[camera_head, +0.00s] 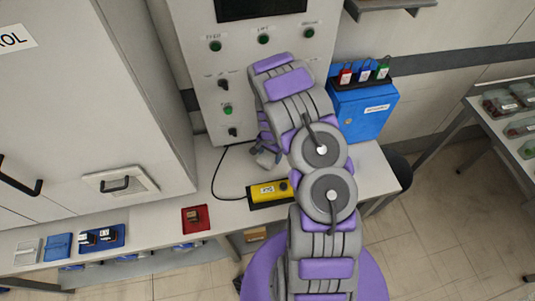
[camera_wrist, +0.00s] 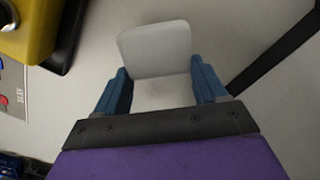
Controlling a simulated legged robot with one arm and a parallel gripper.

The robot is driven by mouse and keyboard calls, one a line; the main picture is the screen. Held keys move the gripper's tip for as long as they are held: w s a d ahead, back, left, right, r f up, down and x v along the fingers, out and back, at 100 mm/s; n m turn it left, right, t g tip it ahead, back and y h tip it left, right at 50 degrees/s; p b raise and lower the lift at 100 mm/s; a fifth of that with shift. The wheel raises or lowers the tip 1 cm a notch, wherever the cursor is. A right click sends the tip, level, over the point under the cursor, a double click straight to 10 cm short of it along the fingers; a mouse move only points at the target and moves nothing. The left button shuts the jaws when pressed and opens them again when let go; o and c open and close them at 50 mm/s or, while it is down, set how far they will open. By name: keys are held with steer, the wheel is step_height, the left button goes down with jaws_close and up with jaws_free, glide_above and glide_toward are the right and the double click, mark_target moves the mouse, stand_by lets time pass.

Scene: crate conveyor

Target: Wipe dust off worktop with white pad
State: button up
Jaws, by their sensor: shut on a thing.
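The white pad (camera_wrist: 154,48) is held between the two blue fingers of my gripper (camera_wrist: 160,76) in the wrist view. Its pale face reaches beyond the fingertips, over the light grey worktop (camera_wrist: 230,35). I cannot tell whether the pad touches the surface. In the head view my gripper (camera_head: 265,155) is low over the worktop (camera_head: 160,222), in front of the grey control panel, and my arm hides part of this area. I cannot make out any dust.
A yellow box (camera_head: 268,191) with a black cable lies on the worktop close to my gripper. A blue box (camera_head: 362,108) with coloured items on top stands at the right back. A red tray (camera_head: 195,219) and blue trays (camera_head: 97,238) lie to the left. The grey control panel (camera_head: 262,85) rises behind.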

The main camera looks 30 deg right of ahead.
mark_target(263, 158)
steer(key=shift+a+f, duration=0.15)
steer(key=shift+a, duration=1.4)
steer(key=shift+d+f, duration=0.25)
steer(key=shift+d, duration=0.4)
steer(key=shift+d+f, duration=0.2)
steer(key=shift+d, duration=0.5)
steer(key=shift+s+a+r, duration=0.15)
steer(key=shift+s+a, duration=0.05)
steer(key=shift+s+d+b, duration=0.2)
steer(key=shift+d+b, duration=0.1)
steer(key=shift+d, duration=0.15)
steer(key=shift+s+d, duration=0.15)
steer(key=shift+d, duration=1.4)
steer(key=shift+s+d, duration=0.35)
steer(key=shift+d, duration=0.1)
steer(key=shift+s+d+f+b, duration=0.15)
steer(key=shift+s+d, duration=0.05)
steer(key=shift+d, duration=0.55)
steer(key=shift+s+d+f+b, duration=0.1)
steer(key=shift+s+d+b, duration=0.05)
steer(key=shift+d, duration=0.55)
steer(key=shift+s+d, duration=0.25)
steer(key=shift+d, duration=0.25)
